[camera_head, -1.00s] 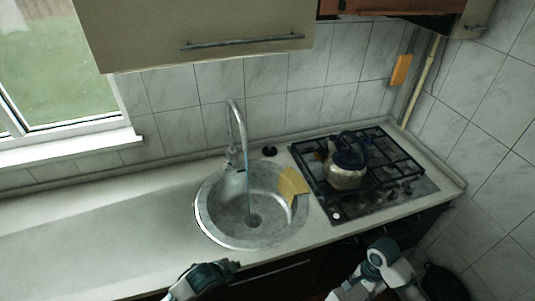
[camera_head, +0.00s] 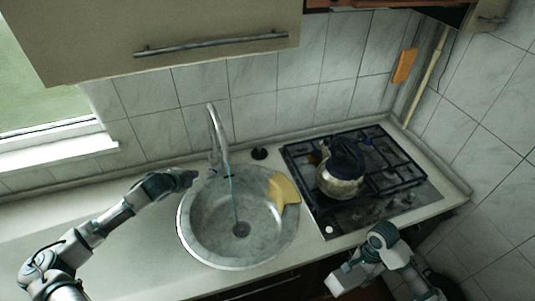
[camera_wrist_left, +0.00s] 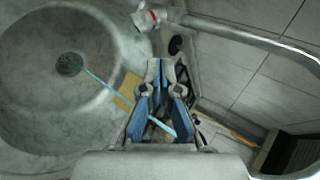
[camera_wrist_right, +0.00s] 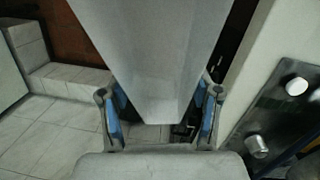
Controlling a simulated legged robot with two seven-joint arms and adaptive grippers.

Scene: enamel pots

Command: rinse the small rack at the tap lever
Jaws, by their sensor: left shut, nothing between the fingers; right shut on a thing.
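My left gripper (camera_head: 192,177) is shut and empty at the tap (camera_head: 214,125), beside its base at the sink's back-left rim. A thin blue stream of water (camera_head: 234,200) falls into the round sink (camera_head: 205,238). My right gripper (camera_wrist_right: 160,105) is shut on a pale grey, flat-sided thing (camera_wrist_right: 150,45); I cannot tell whether this is the small rack. In the head view the right gripper is not clearly visible.
A yellow cloth-like piece (camera_head: 284,190) lies over the sink's right rim. A kettle (camera_head: 340,178) stands on the black gas hob (camera_head: 385,160) to the right. The counter left of the sink (camera_head: 110,255) is bare. A wall cabinet (camera_head: 165,25) hangs above.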

